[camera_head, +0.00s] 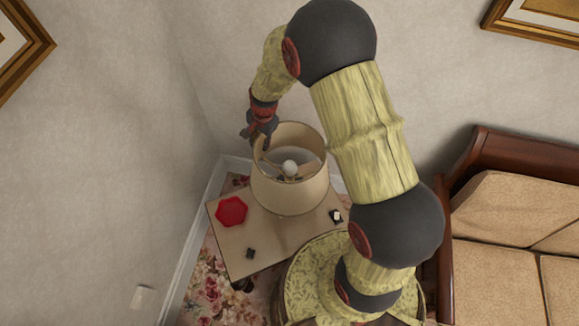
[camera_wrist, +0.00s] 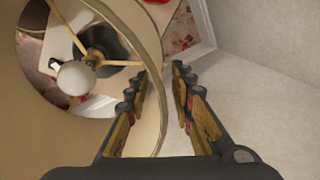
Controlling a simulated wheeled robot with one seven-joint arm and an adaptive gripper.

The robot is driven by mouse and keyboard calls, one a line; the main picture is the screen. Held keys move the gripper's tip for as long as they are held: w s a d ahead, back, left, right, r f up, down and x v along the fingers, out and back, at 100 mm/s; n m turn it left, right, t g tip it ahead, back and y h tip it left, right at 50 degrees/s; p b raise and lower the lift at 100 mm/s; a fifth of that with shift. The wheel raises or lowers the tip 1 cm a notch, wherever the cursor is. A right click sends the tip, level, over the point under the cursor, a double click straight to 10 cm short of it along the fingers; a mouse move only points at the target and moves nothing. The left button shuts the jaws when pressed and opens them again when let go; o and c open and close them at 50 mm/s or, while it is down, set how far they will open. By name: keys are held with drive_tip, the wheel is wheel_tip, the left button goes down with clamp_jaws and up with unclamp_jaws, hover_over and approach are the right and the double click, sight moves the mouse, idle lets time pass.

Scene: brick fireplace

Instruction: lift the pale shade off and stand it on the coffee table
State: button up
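The pale shade (camera_head: 302,192) is a beige open-topped drum around a white bulb (camera_head: 289,168), above a small light-wood table. In the wrist view the shade (camera_wrist: 30,130) fills the left side, with the bulb (camera_wrist: 76,78) and brass spokes inside it. My gripper (camera_head: 258,139) points down at the shade's left rim. In the wrist view my gripper (camera_wrist: 160,95) is open, one finger inside the shade and the other outside, with the rim between them. A gap shows between rim and outer finger; contact with the inner one is unclear. No separate coffee table is identifiable.
The small table (camera_head: 238,260) also bears a red dish-like thing (camera_head: 231,211), a small dark object (camera_head: 250,252) and a small black-and-white object (camera_head: 336,215). Walls stand close behind and left. A tan-cushioned wooden sofa (camera_head: 500,220) is at right. Floral carpet (camera_head: 205,285) shows at lower left.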

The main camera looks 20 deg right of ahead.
drive_tip(key=c, duration=0.3)
clamp_jaws()
idle(0.4)
